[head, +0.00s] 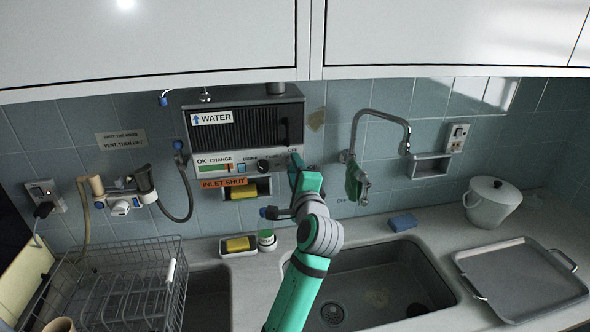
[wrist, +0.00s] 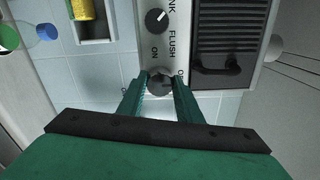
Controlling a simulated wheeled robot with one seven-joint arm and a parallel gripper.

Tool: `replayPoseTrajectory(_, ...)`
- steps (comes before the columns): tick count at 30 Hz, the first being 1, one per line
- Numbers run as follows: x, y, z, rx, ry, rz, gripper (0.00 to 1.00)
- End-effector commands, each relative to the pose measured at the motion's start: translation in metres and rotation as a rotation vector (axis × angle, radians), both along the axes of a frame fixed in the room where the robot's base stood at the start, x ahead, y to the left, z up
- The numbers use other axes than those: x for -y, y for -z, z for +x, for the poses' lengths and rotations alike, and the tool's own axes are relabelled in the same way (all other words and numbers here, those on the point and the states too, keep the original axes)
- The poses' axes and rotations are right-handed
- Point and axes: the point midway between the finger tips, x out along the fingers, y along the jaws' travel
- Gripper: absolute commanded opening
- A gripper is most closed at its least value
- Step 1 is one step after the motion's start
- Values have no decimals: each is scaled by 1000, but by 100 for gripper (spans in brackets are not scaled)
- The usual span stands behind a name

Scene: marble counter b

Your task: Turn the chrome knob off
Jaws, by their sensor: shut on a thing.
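The chrome knob (wrist: 160,84) shows in the wrist view between the two green fingers of my gripper (wrist: 164,82). The fingers are shut on it, one on each side. An ON label stands beside it, and part of a second label starting with O shows by the right fingertip. Which way the knob points is hard to tell. In the head view my gripper (head: 296,163) is at the right end of the water unit's (head: 245,125) panel, under the label OFF, and it hides the knob there.
A black knob (head: 262,167) sits left of my gripper on the panel. Below are a yellow sponge in a holder (head: 248,198) and the sink (head: 385,270). A bent tap (head: 357,130) is to the right. A dish rack (head: 120,285) stands left and a grey tray (head: 520,285) lies right.

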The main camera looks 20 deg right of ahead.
Motion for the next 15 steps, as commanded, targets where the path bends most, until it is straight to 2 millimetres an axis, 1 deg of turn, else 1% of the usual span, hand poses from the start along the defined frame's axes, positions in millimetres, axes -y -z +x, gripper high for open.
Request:
replayPoseTrajectory(8, 0, 1, 0, -3, -1, 0, 9)
replayPoseTrajectory(9, 0, 1, 0, -3, -1, 0, 41)
replayPoseTrajectory(10, 0, 1, 0, -3, -1, 0, 48)
replayPoseTrajectory(11, 0, 1, 0, -3, 0, 0, 51)
replayPoseTrajectory(15, 0, 1, 0, -2, 0, -1, 51)
